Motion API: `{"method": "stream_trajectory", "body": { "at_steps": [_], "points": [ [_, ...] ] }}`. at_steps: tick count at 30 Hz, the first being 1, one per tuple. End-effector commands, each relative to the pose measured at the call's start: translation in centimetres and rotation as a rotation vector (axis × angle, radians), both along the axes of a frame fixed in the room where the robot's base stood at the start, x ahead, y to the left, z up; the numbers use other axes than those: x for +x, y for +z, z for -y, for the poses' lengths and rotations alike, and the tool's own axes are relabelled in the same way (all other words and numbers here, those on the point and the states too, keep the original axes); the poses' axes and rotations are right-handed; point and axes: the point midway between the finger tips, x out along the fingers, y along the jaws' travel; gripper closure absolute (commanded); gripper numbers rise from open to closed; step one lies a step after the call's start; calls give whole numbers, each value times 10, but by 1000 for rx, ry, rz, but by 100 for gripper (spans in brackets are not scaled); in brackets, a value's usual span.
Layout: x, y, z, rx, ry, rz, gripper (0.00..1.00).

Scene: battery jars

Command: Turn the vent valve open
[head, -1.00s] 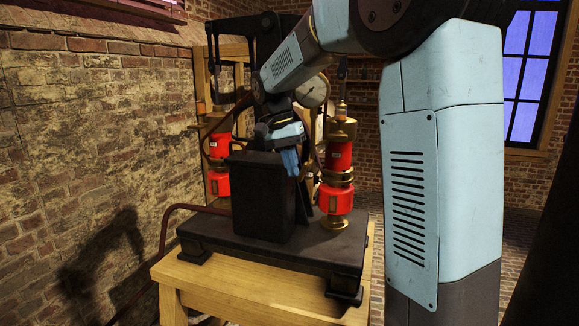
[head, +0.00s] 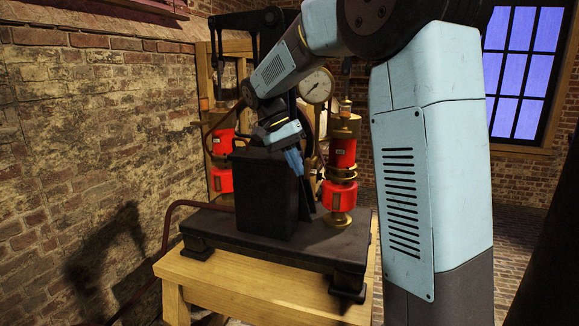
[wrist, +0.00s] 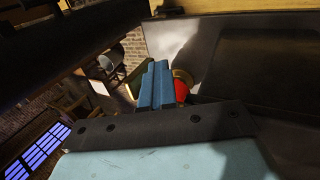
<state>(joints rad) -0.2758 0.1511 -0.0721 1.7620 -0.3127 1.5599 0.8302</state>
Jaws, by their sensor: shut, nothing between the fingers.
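My gripper (head: 293,160) has blue fingers pressed together with nothing between them. In the head view it points down beside the upper right edge of a black box-shaped housing (head: 264,195). In the wrist view the shut fingers (wrist: 157,85) stand in the middle, with a bit of red and brass (wrist: 181,86) just behind them and to the right. I cannot make out the vent valve for certain in either view. A red and brass cylinder (head: 342,160) stands upright to the right of my gripper. Part of a dark wheel rim shows behind the fingers.
A black base plate (head: 300,250) on a wooden table (head: 225,283) carries the machine. A round gauge (head: 317,86) sits behind my arm. Another red cylinder (head: 221,180) stands at the left. A brick wall (head: 90,130) closes the left side.

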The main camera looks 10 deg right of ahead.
Motion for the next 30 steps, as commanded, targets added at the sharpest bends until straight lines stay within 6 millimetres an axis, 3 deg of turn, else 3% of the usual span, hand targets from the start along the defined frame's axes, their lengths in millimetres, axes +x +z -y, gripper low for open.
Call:
{"method": "stream_trajectory", "body": {
  "at_steps": [4,17,30],
  "points": [
    [0,-2,9,-15,-18,-13,100],
    [-1,-4,10,-14,-23,-17,100],
    [-1,13,11,-14,-24,-11,100]
  ]
}}
